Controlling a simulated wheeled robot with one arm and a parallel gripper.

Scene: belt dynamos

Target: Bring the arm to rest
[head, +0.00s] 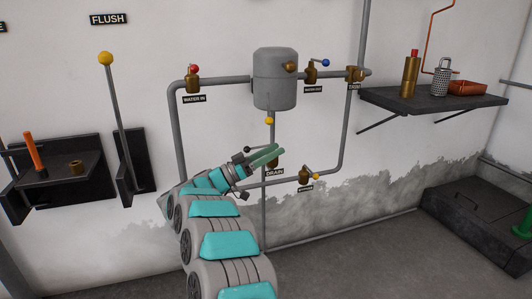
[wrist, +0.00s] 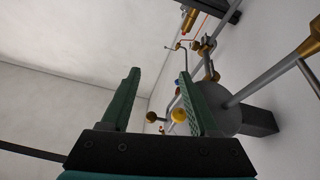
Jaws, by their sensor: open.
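My arm reaches up from the bottom of the head view, bent, with teal and grey links. My gripper (head: 266,155) is at its end, in front of the pipework near the drain valve (head: 273,164), which it partly hides. In the wrist view my gripper (wrist: 160,95) shows two green fingers standing apart with nothing between them. Beyond the fingers are the grey tank (wrist: 228,118) and coloured valve knobs. I cannot tell whether the fingers touch any pipe.
The grey tank (head: 275,80) hangs on the wall among pipes and valves. A dark shelf (head: 430,101) at right holds a brass cylinder (head: 411,75), a metal grater-like canister (head: 441,77) and a copper tray (head: 467,88). A yellow-knobbed flush lever (head: 114,110) stands at left.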

